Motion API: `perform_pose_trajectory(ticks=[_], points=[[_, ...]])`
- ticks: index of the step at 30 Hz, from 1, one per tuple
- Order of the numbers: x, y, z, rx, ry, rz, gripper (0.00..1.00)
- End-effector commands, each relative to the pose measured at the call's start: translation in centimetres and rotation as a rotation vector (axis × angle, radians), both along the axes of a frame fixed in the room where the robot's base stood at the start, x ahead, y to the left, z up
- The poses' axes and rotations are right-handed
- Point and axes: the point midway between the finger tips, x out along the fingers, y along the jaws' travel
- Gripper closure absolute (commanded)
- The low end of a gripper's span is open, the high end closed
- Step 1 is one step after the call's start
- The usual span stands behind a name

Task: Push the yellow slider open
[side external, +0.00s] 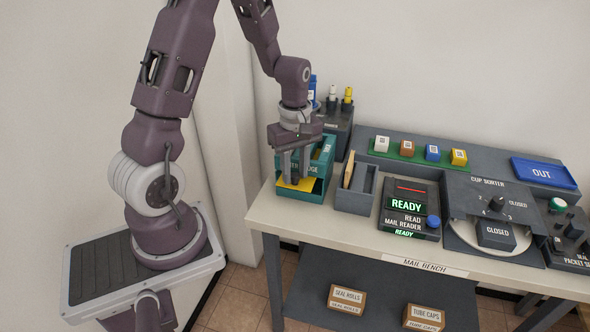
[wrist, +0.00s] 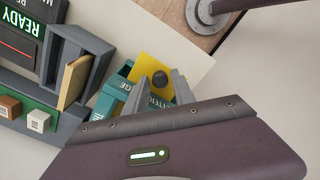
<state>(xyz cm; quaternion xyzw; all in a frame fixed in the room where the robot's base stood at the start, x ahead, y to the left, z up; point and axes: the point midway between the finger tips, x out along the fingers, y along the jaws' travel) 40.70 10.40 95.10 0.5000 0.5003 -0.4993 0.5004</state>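The yellow slider (side external: 297,184) is a flat yellow plate low in the front of a teal box (side external: 319,188) labelled as a gauge, at the left end of the bench. In the wrist view the yellow plate (wrist: 147,67) carries a round dark knob (wrist: 160,79). My gripper (side external: 294,178) points down over the teal box, above the yellow plate. In the wrist view my gripper (wrist: 159,76) has its two fingers apart, with the knob showing between them. I cannot tell whether a fingertip touches the plate or knob. The fingers hide part of the box label.
A grey holder (side external: 355,199) with a tan card (side external: 348,169) stands just right of the teal box. The mail reader (side external: 410,208) and cup sorter (side external: 490,215) are farther right. A pen holder (side external: 340,125) stands behind. The bench's left edge is close to the box.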

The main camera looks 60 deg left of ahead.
Motion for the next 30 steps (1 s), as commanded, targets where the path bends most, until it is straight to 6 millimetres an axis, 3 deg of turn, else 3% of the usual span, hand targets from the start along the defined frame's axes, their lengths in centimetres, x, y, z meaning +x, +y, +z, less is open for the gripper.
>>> perform_pose_trajectory(ticks=[1, 5, 30], points=[[0.00, 0.00, 0.01, 0.000, 0.000, 0.000, 0.77], [0.00, -0.01, 0.03, 0.000, 0.000, -0.001, 1.00], [0.04, -0.02, 0.10, 0.000, -0.001, -0.001, 1.00]])
